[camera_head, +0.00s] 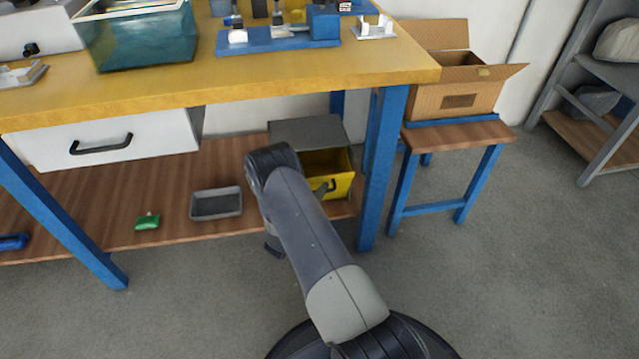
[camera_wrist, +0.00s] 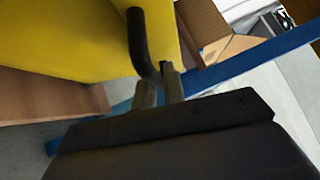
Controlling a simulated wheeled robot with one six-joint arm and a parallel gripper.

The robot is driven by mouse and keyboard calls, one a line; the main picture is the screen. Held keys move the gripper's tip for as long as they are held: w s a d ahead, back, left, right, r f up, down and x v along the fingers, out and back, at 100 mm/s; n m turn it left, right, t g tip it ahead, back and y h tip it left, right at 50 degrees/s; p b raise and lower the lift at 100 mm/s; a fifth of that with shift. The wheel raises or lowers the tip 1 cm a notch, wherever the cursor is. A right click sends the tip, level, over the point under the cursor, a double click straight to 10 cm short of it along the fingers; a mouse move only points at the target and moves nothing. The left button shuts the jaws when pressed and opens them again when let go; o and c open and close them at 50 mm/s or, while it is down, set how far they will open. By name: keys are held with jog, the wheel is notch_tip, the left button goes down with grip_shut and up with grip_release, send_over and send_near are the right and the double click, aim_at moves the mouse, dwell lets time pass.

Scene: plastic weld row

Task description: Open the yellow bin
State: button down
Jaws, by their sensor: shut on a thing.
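The yellow bin (camera_head: 341,184) is on the lower wooden shelf under the workbench, in front of and below a grey top (camera_head: 300,130). It stands out from under that top, and part of its yellow inside shows. My arm covers its left side in the head view. In the wrist view the bin's yellow face (camera_wrist: 75,40) fills the upper left, with a dark bar handle (camera_wrist: 138,40) on it. My gripper (camera_wrist: 159,84) is shut on the lower end of this handle. In the head view my arm hides the fingertips.
A grey tray (camera_head: 216,204) and a green object (camera_head: 147,221) lie on the shelf to the left. A blue table leg (camera_head: 382,170) stands just right of the bin. A stool with a cardboard box (camera_head: 458,101) is further right. The floor in front is clear.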

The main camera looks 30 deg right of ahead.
jog(key=shift+s+a+f+b, duration=0.3)
jog(key=shift+s+f+b, duration=0.15)
jog(key=shift+s+f, duration=0.5)
jog(key=shift+s+a+f+b, duration=0.3)
jog(key=shift+s+f+b, duration=0.1)
jog(key=shift+s+f, duration=0.5)
jog(key=shift+s+r, duration=0.1)
jog(key=shift+s, duration=0.05)
jog(key=c, duration=1.5)
grip_release()
jog(key=p+v, duration=0.2)
jog(key=v, duration=0.8)
jog(key=shift+s+a+p, duration=0.2)
jog(key=shift+a+p, duration=0.1)
jog(key=shift+a, duration=0.05)
